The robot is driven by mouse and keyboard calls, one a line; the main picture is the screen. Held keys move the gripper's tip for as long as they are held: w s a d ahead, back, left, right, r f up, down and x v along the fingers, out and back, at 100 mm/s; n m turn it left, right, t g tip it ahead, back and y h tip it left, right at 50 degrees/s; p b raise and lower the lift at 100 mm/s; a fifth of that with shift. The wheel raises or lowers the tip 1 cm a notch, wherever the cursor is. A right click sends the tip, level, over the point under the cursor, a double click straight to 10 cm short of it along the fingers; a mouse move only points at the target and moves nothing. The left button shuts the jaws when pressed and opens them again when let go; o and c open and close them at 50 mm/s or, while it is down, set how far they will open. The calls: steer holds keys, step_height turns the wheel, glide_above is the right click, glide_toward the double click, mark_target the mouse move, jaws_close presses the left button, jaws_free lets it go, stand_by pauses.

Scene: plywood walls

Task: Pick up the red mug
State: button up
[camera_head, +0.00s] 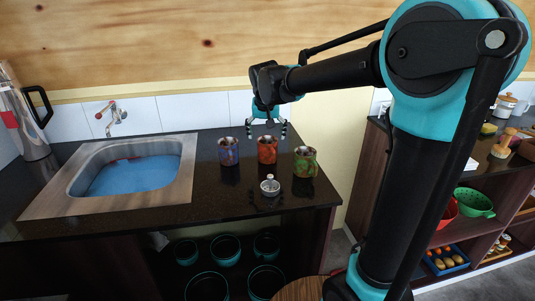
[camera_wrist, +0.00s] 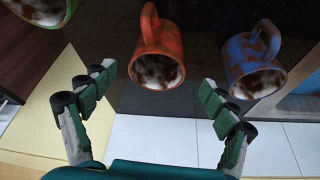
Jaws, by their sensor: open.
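The red mug (camera_head: 267,150) stands upright on the dark counter, between a blue mug (camera_head: 228,151) on its left and a green mug (camera_head: 305,161) on its right. It has brownish blotches. My gripper (camera_head: 268,132) is open and empty, just above or behind the red mug in the head view. In the wrist view, the red mug (camera_wrist: 157,54) shows ahead of and between my open fingers (camera_wrist: 153,92), with its handle toward the top of the picture. The blue mug (camera_wrist: 253,62) is beyond the right finger there, and part of the green mug (camera_wrist: 42,10) is at the top left corner.
A small silver-grey pot-like object (camera_head: 270,186) stands in front of the red mug. A sink (camera_head: 75,190) with blue inside and a tap (camera_head: 110,118) are at left, with a kettle (camera_head: 27,120) beside it. A tiled wall (camera_head: 200,108) is close behind the mugs.

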mark_target(267, 142)
steer(key=x, duration=0.5)
steer(key=shift+s+d+f, duration=0.1)
steer(key=c, duration=1.4)
steer(key=shift+c, duration=0.4)
steer(key=shift+r, duration=0.2)
